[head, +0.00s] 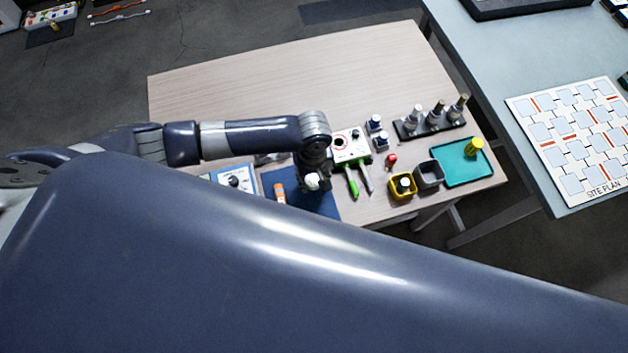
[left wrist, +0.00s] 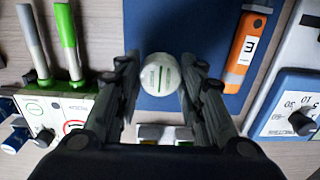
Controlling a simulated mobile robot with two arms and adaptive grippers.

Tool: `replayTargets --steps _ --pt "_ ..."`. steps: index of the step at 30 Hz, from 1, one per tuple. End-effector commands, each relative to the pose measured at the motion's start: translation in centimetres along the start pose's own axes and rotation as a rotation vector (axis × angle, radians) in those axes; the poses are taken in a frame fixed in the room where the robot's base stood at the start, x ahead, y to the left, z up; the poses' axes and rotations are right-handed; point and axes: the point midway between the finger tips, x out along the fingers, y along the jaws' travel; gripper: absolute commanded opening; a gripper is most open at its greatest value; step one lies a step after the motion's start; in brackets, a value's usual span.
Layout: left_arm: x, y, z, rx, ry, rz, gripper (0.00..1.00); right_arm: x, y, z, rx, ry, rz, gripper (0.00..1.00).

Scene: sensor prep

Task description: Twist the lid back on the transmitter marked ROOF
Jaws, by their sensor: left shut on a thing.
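My left gripper (left wrist: 162,72) is shut on a small white round piece (left wrist: 158,76), seen from above, with a green line and tiny lettering across its top. I cannot read the word ROOF on it or tell what is under it. In the head view my left gripper (head: 312,176) points down over the blue mat (head: 325,206), and the white top (head: 312,183) shows at its tips. Three silver-topped pieces (head: 437,113) stand in a dark rack (head: 404,131) at the right; their markings are too small to read. My right gripper is not in view.
An orange device (left wrist: 245,52) lies on the mat beside the gripper. The table's far left (head: 220,90) is clear.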

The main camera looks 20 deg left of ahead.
Motion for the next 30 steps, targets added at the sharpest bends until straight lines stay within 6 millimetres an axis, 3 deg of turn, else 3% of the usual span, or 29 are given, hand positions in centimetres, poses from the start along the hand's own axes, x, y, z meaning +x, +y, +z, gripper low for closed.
replayTargets --steps 13,24,30 --pt "-2.5 0.0 0.1 0.0 0.0 -0.001 0.23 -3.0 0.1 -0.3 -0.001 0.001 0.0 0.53" --pt "-2.5 0.0 0.0 0.002 0.0 0.0 0.23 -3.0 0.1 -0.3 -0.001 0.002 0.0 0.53" --pt "-3.1 0.8 -2.5 0.09 0.009 -0.003 0.23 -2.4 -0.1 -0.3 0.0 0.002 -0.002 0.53"
